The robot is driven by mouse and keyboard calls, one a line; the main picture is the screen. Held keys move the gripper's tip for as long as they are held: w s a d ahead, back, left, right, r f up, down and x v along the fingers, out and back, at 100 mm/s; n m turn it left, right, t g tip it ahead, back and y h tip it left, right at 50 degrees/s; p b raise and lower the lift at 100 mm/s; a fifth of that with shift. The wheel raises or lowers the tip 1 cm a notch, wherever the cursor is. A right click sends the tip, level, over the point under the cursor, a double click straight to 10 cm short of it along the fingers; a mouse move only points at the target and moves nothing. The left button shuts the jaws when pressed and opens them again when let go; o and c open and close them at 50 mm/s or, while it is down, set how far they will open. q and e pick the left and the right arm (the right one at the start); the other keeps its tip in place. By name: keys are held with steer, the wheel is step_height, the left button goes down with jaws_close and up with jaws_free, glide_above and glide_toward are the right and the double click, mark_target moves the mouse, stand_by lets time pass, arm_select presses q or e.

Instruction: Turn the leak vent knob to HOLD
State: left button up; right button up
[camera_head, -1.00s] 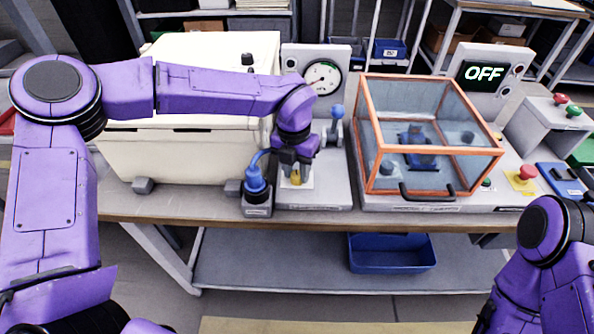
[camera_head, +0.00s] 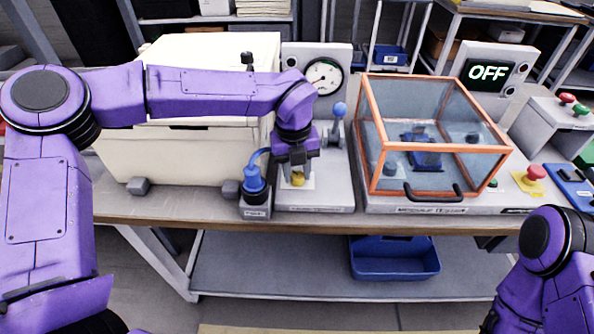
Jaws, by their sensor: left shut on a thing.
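The leak vent knob is a small yellow knob (camera_head: 298,179) on a pale plate on the grey gauge panel, left of centre. My left gripper (camera_head: 297,174) reaches down over it from above and is shut on it. The fingers hide part of the knob, and its markings are too small to read. A round dial gauge (camera_head: 323,76) stands behind, its needle visible. My right arm shows at the lower right, but its gripper is out of view.
A blue-capped fitting (camera_head: 255,183) stands just left of the knob. A blue-tipped lever (camera_head: 338,112) rises behind it to the right. An orange-framed clear box (camera_head: 437,192) stands to the right, near an OFF display (camera_head: 486,74) and a red button (camera_head: 537,171).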

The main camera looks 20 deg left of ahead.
mark_target(295, 175)
stand_by(0.4)
arm_select(q)
steer(key=o, duration=1)
steer(key=shift+o, duration=0.2)
steer(key=shift+r, duration=0.1)
step_height(295, 175, up, 10)
steer(key=shift+a+r, duration=0.2)
steer(key=shift+s, duration=0.1)
